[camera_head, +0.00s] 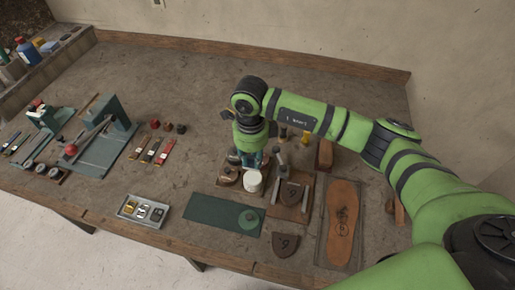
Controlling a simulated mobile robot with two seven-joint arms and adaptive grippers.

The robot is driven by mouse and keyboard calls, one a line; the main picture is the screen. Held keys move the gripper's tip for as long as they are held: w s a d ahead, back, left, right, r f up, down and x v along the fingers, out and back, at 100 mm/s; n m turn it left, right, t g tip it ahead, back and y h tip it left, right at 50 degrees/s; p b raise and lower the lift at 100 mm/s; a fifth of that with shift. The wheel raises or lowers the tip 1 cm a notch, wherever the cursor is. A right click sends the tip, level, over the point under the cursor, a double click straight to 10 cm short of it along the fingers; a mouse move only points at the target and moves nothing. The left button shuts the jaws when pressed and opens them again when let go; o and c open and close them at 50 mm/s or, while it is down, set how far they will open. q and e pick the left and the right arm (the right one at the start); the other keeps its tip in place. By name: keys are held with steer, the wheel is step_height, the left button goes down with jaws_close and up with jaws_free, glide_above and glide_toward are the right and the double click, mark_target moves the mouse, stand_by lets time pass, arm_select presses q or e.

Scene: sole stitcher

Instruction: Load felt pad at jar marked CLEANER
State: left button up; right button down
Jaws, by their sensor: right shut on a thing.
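My right arm reaches in from the right, and its gripper (251,157) points down over a small group of jars left of the middle tools. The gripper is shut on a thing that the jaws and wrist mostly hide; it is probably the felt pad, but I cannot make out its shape. A white round jar or lid (253,181) stands just below and in front of the jaws. A second, brownish jar (228,174) is to its left, in a brown holder. I cannot read CLEANER on any jar. My left gripper is not in view.
A green mat (212,215) with a round green disc lies in front. A grey tray (143,210) of small metal parts is to its left. A sole (342,220) lies on a board to the right. Teal machines (110,145) stand at the left. The back middle is clear.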

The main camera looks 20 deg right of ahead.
mark_target(252, 163)
step_height(252, 163, down, 3)
steer(key=shift+w+r+b, duration=0.1)
steer(key=shift+w+b, duration=0.05)
steer(key=shift+b, duration=0.55)
steer(key=shift+f+b, duration=0.55)
steer(key=shift+f, duration=0.6)
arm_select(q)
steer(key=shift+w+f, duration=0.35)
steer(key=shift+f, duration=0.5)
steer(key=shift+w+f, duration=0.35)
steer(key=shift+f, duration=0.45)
arm_select(e)
steer(key=shift+f, duration=0.2)
arm_select(q)
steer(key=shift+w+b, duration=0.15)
steer(key=shift+b, duration=0.15)
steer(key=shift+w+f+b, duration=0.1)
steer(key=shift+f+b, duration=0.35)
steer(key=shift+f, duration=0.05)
arm_select(e)
steer(key=shift+f, duration=0.5)
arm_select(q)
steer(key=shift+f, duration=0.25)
arm_select(e)
steer(key=shift+f, duration=0.1)
